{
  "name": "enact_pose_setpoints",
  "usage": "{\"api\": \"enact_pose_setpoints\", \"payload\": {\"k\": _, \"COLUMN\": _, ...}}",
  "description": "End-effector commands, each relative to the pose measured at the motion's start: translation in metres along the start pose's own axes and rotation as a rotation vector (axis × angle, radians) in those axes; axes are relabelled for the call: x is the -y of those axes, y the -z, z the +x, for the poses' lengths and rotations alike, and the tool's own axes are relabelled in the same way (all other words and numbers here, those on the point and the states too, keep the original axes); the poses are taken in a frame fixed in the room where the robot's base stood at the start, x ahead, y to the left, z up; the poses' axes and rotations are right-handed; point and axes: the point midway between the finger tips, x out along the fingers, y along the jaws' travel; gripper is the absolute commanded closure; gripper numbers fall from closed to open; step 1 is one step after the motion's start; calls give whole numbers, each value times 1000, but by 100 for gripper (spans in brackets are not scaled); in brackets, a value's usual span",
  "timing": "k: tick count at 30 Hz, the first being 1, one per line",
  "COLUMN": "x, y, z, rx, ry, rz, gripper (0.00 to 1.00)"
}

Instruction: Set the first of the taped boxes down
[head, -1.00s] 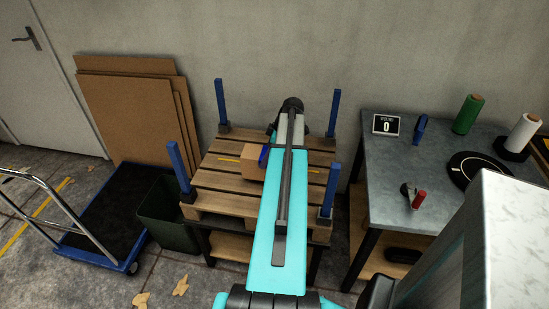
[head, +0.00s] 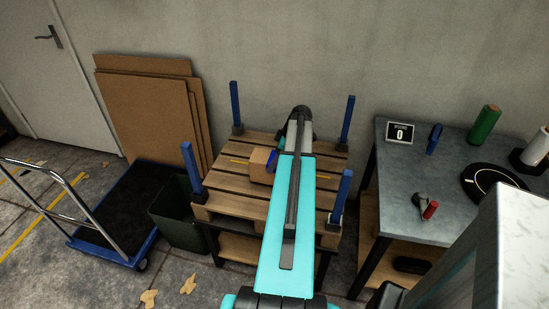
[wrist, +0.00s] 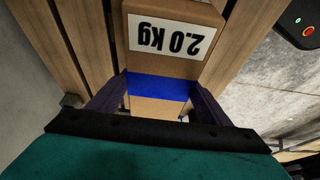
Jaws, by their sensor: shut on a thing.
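A cardboard box (head: 261,166) with a blue tape band is over the slatted wooden pallet (head: 240,197), between its blue corner posts. The wrist view shows the box (wrist: 178,12) close up, with a white "2.0 kg" label upside down in the picture. My gripper (wrist: 157,100) is shut on the box, with one dark finger on each side at the blue band. In the head view my arm hides part of the box and most of the gripper. I cannot tell whether the box's underside touches the slats.
Blue posts (head: 193,173) stand at the pallet's corners. A grey table (head: 400,185) on the right holds a sign reading 0, rolls and small tools. A dark bin (head: 178,215), a blue trolley (head: 115,215) and cardboard sheets (head: 150,105) are on the left. Pallet slats beside the box are bare.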

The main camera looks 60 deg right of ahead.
Motion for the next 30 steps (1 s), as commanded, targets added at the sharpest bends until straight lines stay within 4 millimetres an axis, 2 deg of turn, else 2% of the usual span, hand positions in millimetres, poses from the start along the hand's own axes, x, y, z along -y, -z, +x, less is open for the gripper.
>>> {"api": "enact_pose_setpoints", "payload": {"k": 9, "x": -1, "y": -5, "z": 14, "rx": -4, "ry": -2, "rz": -1, "gripper": 91}}
{"api": "enact_pose_setpoints", "payload": {"k": 23, "x": -1, "y": -7, "z": 17, "rx": -4, "ry": -2, "rz": 0, "gripper": 91}}
{"api": "enact_pose_setpoints", "payload": {"k": 24, "x": 0, "y": -9, "z": 19, "rx": 0, "ry": 1, "rz": 0, "gripper": 25}}
{"api": "enact_pose_setpoints", "payload": {"k": 27, "x": 0, "y": -9, "z": 19, "rx": 0, "ry": 1, "rz": 0, "gripper": 10}}
{"api": "enact_pose_setpoints", "payload": {"k": 30, "x": 0, "y": -9, "z": 19, "rx": 0, "ry": 1, "rz": 0, "gripper": 10}}
